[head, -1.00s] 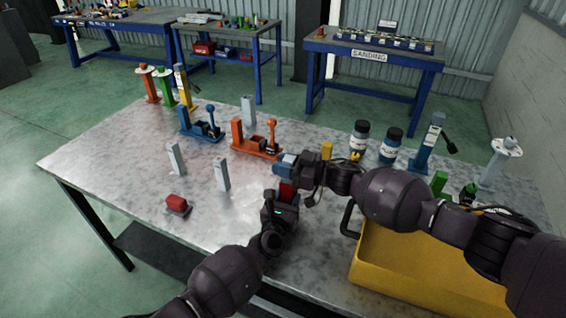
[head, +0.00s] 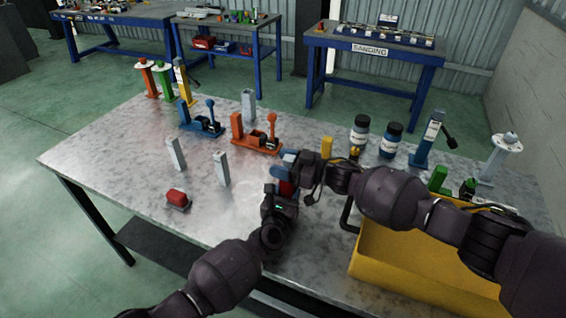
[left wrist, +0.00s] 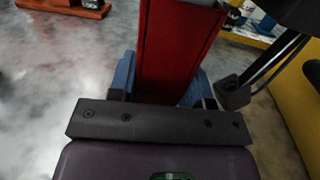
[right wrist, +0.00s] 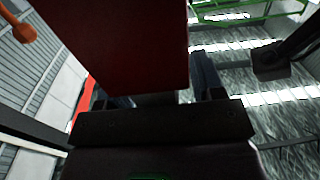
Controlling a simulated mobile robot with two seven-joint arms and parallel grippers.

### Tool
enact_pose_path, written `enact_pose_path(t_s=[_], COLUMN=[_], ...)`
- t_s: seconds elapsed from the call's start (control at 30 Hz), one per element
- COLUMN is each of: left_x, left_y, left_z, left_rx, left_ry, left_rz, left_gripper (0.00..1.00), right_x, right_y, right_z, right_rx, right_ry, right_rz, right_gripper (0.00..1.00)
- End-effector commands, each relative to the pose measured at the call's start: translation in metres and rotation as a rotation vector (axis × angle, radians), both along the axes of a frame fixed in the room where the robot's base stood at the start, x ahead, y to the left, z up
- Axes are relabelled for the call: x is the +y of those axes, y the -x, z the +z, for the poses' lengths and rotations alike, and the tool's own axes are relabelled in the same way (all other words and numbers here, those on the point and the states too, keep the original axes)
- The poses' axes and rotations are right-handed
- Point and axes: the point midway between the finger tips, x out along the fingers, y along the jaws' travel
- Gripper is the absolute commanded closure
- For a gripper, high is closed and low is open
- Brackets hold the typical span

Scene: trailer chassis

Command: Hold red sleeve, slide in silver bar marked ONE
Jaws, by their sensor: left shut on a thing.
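The red sleeve (head: 287,188) stands between my two grippers near the front middle of the table, largely hidden in the head view. It fills much of the left wrist view (left wrist: 175,45), where my left gripper (left wrist: 160,85) is shut on it. My right gripper (head: 289,165) is at the sleeve's upper part. In the right wrist view a dark red face (right wrist: 115,40) covers the space between its blue fingers, so their grip is hidden. Silver bars stand upright on the table: one (head: 221,170), another to its left (head: 176,154) and one farther back (head: 248,105). Their markings are unreadable.
A red block (head: 177,198) on a dark base lies at the front left. Blue (head: 200,125) and orange (head: 256,144) clamp fixtures stand behind the bars. A yellow bin (head: 430,265) is at the right front, close to my right arm. Two dark jars (head: 391,140) stand behind it.

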Motion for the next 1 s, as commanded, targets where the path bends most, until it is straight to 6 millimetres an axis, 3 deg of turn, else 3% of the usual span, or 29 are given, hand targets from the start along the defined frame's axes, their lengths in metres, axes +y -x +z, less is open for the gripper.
enact_pose_path(t_s=[0.27, 0.7, 1.0], left_x=[0.0, 0.0, 0.0], left_y=[0.0, 0.0, 0.0], left_z=[0.0, 0.0, 0.0], left_rx=[0.0, 0.0, 0.0], left_ry=[0.0, 0.0, 0.0], left_rz=[0.0, 0.0, 0.0], left_gripper=[0.86, 0.86, 0.86], right_x=[-0.003, -0.058, -0.072], right_y=[0.001, 0.019, 0.024], right_z=[-0.001, 0.0, 0.0], right_rx=[0.001, 0.0, 0.0], right_ry=[0.002, 0.001, 0.0], right_rz=[-0.001, -0.002, 0.0], right_gripper=[0.39, 0.39, 0.39])
